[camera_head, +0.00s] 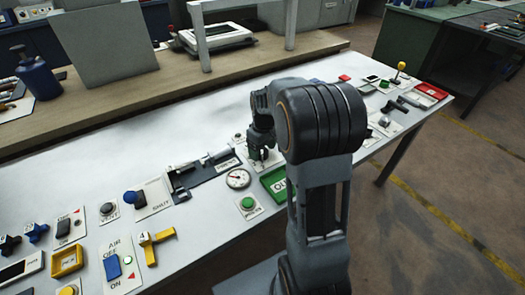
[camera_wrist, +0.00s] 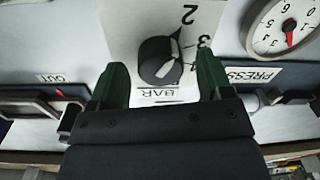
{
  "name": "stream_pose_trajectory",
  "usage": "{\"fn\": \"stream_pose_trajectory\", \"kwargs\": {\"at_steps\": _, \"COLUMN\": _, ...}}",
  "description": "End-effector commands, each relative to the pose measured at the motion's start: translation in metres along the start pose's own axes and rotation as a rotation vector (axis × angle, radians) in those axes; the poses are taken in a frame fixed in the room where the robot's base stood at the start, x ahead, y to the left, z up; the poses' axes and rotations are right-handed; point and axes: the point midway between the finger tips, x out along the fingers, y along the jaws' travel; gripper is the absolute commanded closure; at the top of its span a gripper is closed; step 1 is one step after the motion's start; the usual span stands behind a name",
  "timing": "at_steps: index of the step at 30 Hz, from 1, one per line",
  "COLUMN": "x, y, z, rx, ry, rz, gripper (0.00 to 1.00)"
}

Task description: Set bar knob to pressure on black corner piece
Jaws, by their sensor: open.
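The bar knob (camera_wrist: 157,60) is black and round with a pale pointer line. It sits on a white plate marked BAR, with the numbers 2 and 3 beside it in the wrist view. My gripper (camera_wrist: 162,80) is open, with one green finger on each side of the knob; I cannot tell whether they touch it. In the head view my gripper (camera_head: 262,150) hangs over the knob's plate and partly hides it. The black corner piece (camera_head: 203,178) lies left of my gripper and bears a label. A label beginning PRESS (camera_wrist: 254,74) shows in the wrist view.
A round dial gauge (camera_head: 238,179) with a red needle stands near the corner piece. It also shows in the wrist view (camera_wrist: 290,28). A green tray (camera_head: 273,180) and a green button (camera_head: 248,203) are close by. Several other controls line the white table.

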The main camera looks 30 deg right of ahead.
Motion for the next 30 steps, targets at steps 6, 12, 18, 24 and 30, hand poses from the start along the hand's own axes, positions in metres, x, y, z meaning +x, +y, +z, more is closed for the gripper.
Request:
{"fn": "stream_pose_trajectory", "kwargs": {"at_steps": 6, "x": 0.0073, "y": -0.0003, "z": 0.0002, "rx": 0.0, "ry": 0.0, "rz": 0.0, "gripper": 0.27}}
{"fn": "stream_pose_trajectory", "kwargs": {"at_steps": 12, "x": 0.0072, "y": -0.0002, "z": 0.0002, "rx": 0.0, "ry": 0.0, "rz": 0.0, "gripper": 0.27}}
{"fn": "stream_pose_trajectory", "kwargs": {"at_steps": 18, "x": 0.0071, "y": -0.0002, "z": 0.0002, "rx": 0.0, "ry": 0.0, "rz": 0.0, "gripper": 0.44}}
{"fn": "stream_pose_trajectory", "kwargs": {"at_steps": 24, "x": 0.0069, "y": -0.0002, "z": 0.0002, "rx": 0.0, "ry": 0.0, "rz": 0.0, "gripper": 0.63}}
{"fn": "stream_pose_trajectory", "kwargs": {"at_steps": 30, "x": 0.0069, "y": -0.0003, "z": 0.0001, "rx": 0.001, "ry": 0.0, "rz": 0.0, "gripper": 0.77}}
